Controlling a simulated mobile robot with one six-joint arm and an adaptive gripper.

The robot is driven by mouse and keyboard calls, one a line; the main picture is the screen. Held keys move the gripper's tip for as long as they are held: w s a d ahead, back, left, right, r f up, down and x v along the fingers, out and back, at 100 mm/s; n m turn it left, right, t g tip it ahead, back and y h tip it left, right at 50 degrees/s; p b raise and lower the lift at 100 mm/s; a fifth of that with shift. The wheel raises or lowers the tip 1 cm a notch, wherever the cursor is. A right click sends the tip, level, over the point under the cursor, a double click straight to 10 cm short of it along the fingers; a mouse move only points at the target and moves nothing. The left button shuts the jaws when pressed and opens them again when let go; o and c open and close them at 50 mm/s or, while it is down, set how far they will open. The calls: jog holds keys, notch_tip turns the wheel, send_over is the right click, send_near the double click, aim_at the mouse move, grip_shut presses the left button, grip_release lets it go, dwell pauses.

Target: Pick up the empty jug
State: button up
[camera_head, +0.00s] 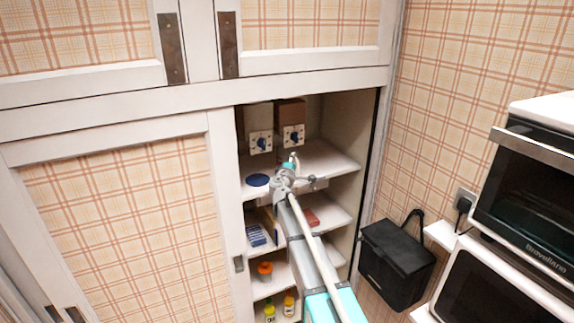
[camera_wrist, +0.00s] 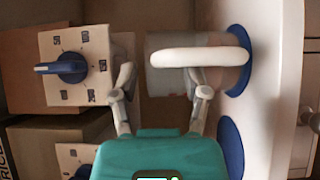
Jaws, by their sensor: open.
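The jug (camera_wrist: 168,80) is a pale, translucent cylinder with a thick white handle (camera_wrist: 205,57). In the wrist view it lies sideways in the picture, its base end at a blue disc (camera_wrist: 239,60) on the white shelf. No contents show in the part I see. My gripper (camera_wrist: 161,85) is open, one finger past the jug's top end, the other overlapping the jug just below the handle. I cannot tell whether they touch. In the head view my gripper (camera_head: 291,162) is inside the cabinet above the upper shelf, and the jug is not clearly visible there.
A second blue disc (camera_head: 257,180) lies empty on the shelf (camera_head: 325,160). Boxes with blue-knob panels (camera_head: 261,142) (camera_head: 293,137) stand behind. Lower shelves hold small items, including an orange jar (camera_head: 265,270). The closed cabinet door (camera_head: 120,225) is left; a black box (camera_head: 396,262) and ovens are right.

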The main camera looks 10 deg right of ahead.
jog(key=shift+w+d, duration=0.25)
jog(key=shift+w, duration=0.3)
grip_shut()
dwell(0.4)
